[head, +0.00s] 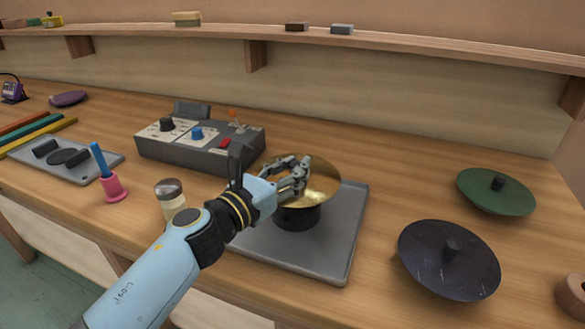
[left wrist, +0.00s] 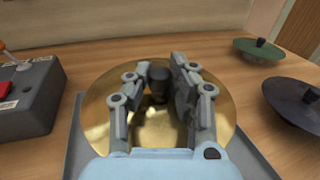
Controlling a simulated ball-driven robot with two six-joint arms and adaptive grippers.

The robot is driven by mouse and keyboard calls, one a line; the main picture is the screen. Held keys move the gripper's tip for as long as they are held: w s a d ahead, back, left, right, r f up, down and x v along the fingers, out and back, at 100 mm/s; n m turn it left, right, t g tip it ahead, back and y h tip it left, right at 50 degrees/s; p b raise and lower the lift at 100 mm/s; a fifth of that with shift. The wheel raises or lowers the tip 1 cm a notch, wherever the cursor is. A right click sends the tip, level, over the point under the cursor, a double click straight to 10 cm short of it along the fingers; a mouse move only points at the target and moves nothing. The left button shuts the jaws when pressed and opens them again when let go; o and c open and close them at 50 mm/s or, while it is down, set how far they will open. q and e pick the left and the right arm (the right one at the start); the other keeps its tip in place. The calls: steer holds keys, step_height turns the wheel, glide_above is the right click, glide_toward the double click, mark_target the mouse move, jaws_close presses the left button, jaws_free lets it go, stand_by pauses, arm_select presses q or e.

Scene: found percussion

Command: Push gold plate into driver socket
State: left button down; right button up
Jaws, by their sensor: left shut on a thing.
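The gold plate (head: 325,192) is a round shallow disc in the middle of the head view, above a black cylindrical driver socket (head: 298,218) on a grey base (head: 340,240). Whether the plate is fully seated in the socket cannot be told. My left gripper (head: 304,170) is over the plate, shut on its dark central knob (left wrist: 159,78). In the left wrist view the gold plate (left wrist: 230,110) spreads out around both fingers. The fingers hide part of the plate's middle. My right gripper is out of view.
A grey control box (head: 200,140) with knobs stands left of the plate. A jar with a metal lid (head: 168,188) stands near my left forearm. A dark plate (head: 448,265) and a green plate (head: 495,192) lie to the right. A shelf (head: 300,38) runs along the wall.

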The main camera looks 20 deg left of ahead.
arm_select(q)
steer(key=shift+f, duration=0.35)
steer(key=c, duration=1.1)
jaws_free()
steer(key=shift+s+f, duration=0.1)
steer(key=v, duration=1.2)
steer(key=shift+r, duration=0.25)
